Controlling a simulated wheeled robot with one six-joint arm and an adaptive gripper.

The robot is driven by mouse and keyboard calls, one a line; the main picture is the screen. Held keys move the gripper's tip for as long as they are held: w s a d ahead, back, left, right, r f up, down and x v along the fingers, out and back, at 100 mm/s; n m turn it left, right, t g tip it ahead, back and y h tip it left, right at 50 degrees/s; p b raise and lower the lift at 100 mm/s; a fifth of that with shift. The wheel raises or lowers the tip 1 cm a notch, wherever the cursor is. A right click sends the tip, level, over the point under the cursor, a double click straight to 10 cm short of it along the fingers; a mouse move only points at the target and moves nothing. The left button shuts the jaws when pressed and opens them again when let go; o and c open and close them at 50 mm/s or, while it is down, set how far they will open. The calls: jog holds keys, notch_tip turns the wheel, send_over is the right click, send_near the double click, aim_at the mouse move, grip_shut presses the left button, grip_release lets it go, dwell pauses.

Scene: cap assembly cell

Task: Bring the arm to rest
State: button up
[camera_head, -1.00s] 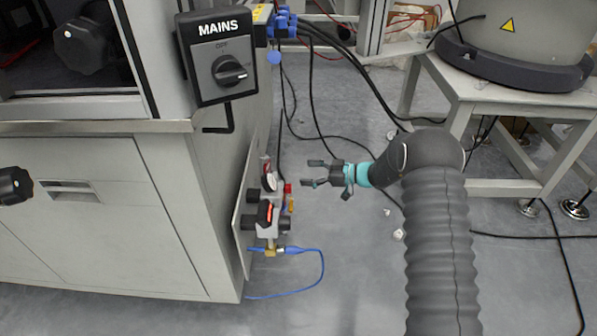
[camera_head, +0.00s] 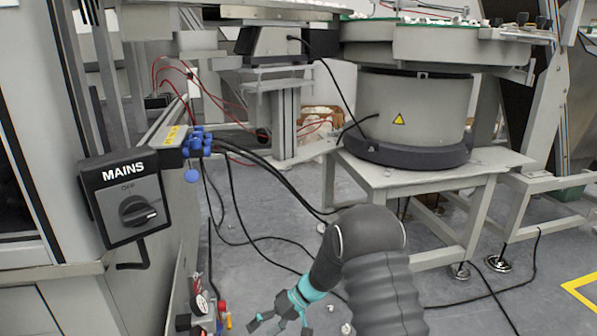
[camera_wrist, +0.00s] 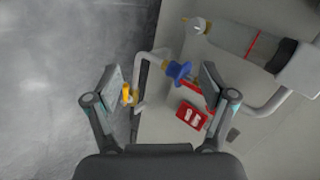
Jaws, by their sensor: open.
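My gripper (camera_head: 279,316) shows low in the head view, at the end of my arm, with its fingers pointing left toward the cabinet's side. Its fingers are spread and nothing is between them. In the wrist view my gripper (camera_wrist: 160,92) is open too. Beyond its fingers are a blue fitting (camera_wrist: 178,70), a yellow part (camera_wrist: 128,94) and a red tag (camera_wrist: 191,115) on the pneumatic unit. In the head view the pneumatic unit (camera_head: 203,308) sits at the bottom, partly cut off by the picture edge, apart from my gripper.
A cabinet with a MAINS switch (camera_head: 126,196) stands at the left. A feeder bowl drum (camera_head: 412,112) stands on a grey table (camera_head: 425,178) to the right. Black cables (camera_head: 262,240) run across the floor. Open floor (camera_head: 520,275) shows at the lower right.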

jog(key=s+d+r+m+t+h+p, duration=0.2)
jog(key=s+d+r, duration=0.6)
jog(key=r, duration=0.5)
jog(key=s+d+r+m+t+h+p, duration=0.2)
jog(key=s+d+r+t+h+p, duration=0.2)
jog(key=s+d+r, duration=0.5)
jog(key=s+d+r+m+t+h+p, duration=0.2)
jog(key=s+d+r, duration=0.6)
jog(key=r, duration=1)
jog(key=shift+s+d+t+h+p, duration=0.25)
jog(key=shift+s+t+h+p, duration=0.45)
jog(key=shift+s+h+p, duration=0.25)
jog(key=shift+r, duration=0.1)
